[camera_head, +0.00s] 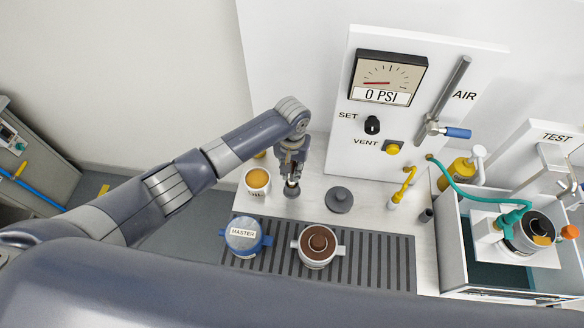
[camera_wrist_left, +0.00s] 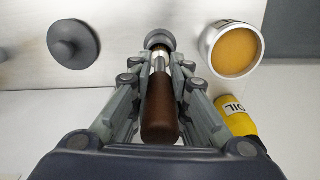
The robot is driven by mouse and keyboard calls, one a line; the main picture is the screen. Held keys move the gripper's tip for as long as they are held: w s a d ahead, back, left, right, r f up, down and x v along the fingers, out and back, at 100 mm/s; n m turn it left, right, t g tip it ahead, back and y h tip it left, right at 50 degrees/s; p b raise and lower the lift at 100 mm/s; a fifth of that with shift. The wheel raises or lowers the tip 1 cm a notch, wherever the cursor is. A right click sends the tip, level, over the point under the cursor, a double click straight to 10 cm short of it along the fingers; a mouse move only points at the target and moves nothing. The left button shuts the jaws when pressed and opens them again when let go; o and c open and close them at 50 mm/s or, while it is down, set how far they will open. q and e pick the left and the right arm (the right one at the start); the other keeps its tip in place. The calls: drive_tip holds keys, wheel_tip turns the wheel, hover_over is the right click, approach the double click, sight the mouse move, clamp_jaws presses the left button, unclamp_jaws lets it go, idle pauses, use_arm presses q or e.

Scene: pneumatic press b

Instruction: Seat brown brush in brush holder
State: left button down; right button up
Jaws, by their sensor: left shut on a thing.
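My left gripper (camera_head: 291,172) is shut on the brown brush, pointing down over the white worktop. In the left wrist view the brush (camera_wrist_left: 159,108) lies between the fingers, its dark brown handle toward the camera and a pale metal band near its far end. A small round grey piece, which looks like the brush holder (camera_wrist_left: 160,37), surrounds or sits just behind that far end. In the head view this grey piece (camera_head: 292,190) is directly below the fingertips. I cannot tell how deep the brush tip is in it. My right gripper is not in view.
An open cup of orange-brown paste (camera_head: 257,181) stands close left of the gripper, with a yellow oil bottle (camera_wrist_left: 237,116) nearby. A grey knobbed lid (camera_head: 339,199) lies to the right. The MASTER cup (camera_head: 243,236) and a brown-filled cup (camera_head: 318,245) stand on the slotted mat in front.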

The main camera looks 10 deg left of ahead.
sight(292, 181)
use_arm(q)
drive_tip(key=shift+f+b, duration=1.2)
drive_tip(key=shift+f, duration=0.85)
drive_tip(key=c, duration=1.4)
unclamp_jaws()
drive_tip(key=shift+c, duration=0.2)
drive_tip(key=shift+r, duration=0.25)
wheel_tip(292, 181, up, 12)
drive_tip(key=shift+f, duration=0.25)
